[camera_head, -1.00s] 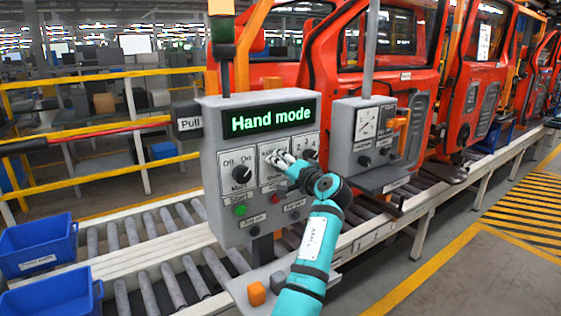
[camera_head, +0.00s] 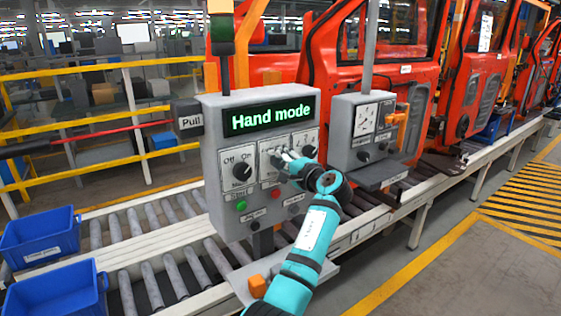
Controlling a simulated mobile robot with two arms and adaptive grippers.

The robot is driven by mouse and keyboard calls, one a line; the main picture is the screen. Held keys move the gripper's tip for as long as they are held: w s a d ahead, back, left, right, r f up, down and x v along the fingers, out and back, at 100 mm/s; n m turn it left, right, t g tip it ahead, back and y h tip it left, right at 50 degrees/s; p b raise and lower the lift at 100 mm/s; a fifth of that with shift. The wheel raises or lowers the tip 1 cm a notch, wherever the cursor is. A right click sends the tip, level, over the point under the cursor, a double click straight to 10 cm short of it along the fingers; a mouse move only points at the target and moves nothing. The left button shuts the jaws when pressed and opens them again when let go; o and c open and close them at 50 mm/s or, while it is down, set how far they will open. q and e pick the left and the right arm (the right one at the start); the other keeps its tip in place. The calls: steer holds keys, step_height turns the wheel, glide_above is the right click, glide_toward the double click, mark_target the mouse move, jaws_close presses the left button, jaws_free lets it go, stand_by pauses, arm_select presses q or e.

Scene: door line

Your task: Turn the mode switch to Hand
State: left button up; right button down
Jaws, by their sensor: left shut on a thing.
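The grey control box (camera_head: 217,160) stands at the centre, and its display (camera_head: 270,116) reads "Hand mode" in green. The mode switch sits on the middle plate (camera_head: 265,147) of the upper row; my gripper hides its knob and most of its marks. My left gripper (camera_head: 279,158) is at that plate, its fingers shut on the mode switch knob. The teal left arm comes up from the bottom. To the left of the plate is the main switch (camera_head: 242,171), marked Off and On. My right gripper is not in view.
A third selector (camera_head: 308,150) is close to the right of my gripper. A green button (camera_head: 241,206) and a red button (camera_head: 276,194) are below. A second grey box (camera_head: 345,130) stands to the right. Blue bins (camera_head: 40,235) are at left by the roller conveyor (camera_head: 150,285).

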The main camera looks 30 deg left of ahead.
arm_select(q)
steer(key=o, duration=1.2)
steer(key=shift+d, duration=0.1)
steer(key=v, duration=1.2)
